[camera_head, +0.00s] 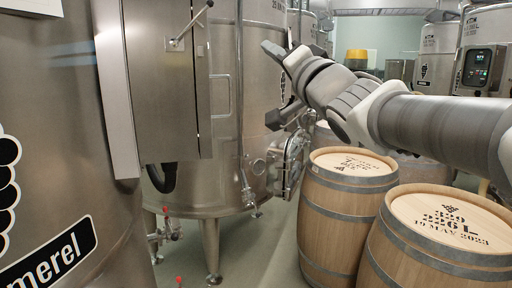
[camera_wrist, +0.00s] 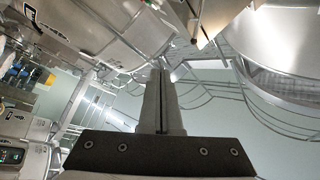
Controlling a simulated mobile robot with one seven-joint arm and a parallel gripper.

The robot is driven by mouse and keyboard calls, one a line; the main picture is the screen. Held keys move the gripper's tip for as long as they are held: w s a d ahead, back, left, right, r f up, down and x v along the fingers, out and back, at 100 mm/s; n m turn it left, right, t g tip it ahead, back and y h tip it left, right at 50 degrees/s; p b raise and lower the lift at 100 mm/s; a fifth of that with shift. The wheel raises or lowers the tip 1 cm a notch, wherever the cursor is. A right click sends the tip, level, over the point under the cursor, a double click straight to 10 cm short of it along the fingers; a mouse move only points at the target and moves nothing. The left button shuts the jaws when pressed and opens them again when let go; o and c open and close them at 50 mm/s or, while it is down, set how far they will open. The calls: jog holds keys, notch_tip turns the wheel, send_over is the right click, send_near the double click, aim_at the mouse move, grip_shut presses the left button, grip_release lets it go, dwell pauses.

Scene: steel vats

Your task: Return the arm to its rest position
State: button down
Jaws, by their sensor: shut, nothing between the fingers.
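My arm (camera_head: 430,125) reaches in from the right edge of the head view, raised above two wooden barrels. It runs left and slightly upward, and its far end is in front of a steel vat (camera_head: 256,60). In the wrist view my gripper (camera_wrist: 160,75) points up the picture. Its two fingers lie side by side, shut with nothing held.
Barrels stand below my arm, one at centre right (camera_head: 327,212) and one nearer (camera_head: 400,254). A steel cabinet (camera_head: 165,80) and a vat with a black label (camera_head: 50,190) fill the left. The vat's hatch (camera_head: 292,163) is near the arm's end. Floor shows between the vats.

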jog(key=s+d+f+m+g+h, duration=0.1)
jog(key=s+d+f+g+h, duration=0.2)
jog(key=d+f+h, duration=0.5)
jog(key=s+d+f+g+h, duration=0.2)
jog(key=s+d+f+g, duration=0.15)
jog(key=f, duration=0.85)
jog(key=s+f+n+g, duration=0.5)
jog(key=s+f+g, duration=0.3)
jog(key=s+f, duration=0.9)
jog(key=shift+s+a+f, duration=0.25)
jog(key=shift+s+f, duration=0.05)
jog(key=shift+f, duration=0.05)
